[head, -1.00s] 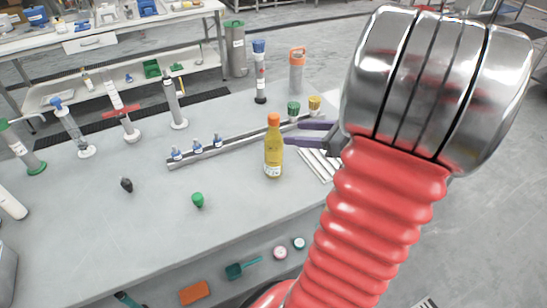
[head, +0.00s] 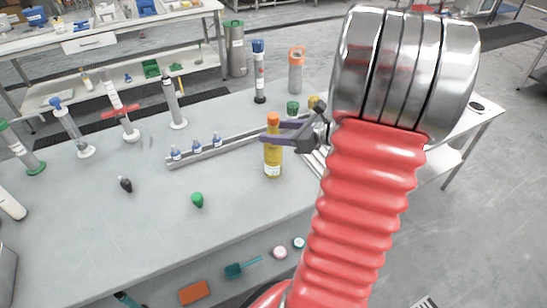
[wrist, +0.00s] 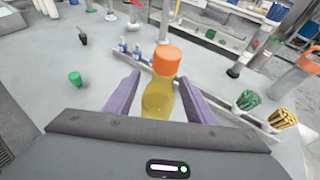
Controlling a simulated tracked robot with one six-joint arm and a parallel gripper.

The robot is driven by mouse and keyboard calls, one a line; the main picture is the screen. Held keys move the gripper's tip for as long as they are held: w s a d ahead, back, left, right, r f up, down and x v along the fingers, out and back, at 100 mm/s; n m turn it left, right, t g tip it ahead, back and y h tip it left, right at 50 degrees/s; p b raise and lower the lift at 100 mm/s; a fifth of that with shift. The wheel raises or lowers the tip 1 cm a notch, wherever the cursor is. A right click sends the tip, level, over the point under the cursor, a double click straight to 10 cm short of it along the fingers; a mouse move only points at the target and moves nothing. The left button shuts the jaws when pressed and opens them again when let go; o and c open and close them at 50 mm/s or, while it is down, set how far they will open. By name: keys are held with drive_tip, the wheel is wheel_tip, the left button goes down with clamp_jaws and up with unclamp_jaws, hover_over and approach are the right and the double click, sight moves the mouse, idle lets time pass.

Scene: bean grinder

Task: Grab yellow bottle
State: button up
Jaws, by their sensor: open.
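The yellow bottle (head: 273,160) with an orange cap stands upright on the grey table. My gripper (head: 268,132) reaches in from the right at the height of the bottle's neck and upper body. In the wrist view the bottle (wrist: 158,98) stands between the two purple fingers of my gripper (wrist: 158,92). The fingers are open, with one on each side of the bottle, and a gap shows on the left side. The lower part of the bottle is hidden by my gripper body in the wrist view.
A metal rack (head: 228,149) with small blue-capped bottles lies behind. Green (wrist: 246,100) and yellow (wrist: 282,119) bundles stand right of the bottle. A green cap (head: 197,200) and a dark small object (head: 126,184) lie front left.

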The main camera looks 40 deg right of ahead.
drive_tip(key=x, duration=0.5)
drive_tip(key=shift+w, duration=0.1)
idle(0.7)
clamp_jaws()
idle(0.5)
drive_tip(key=shift+d, duration=0.1)
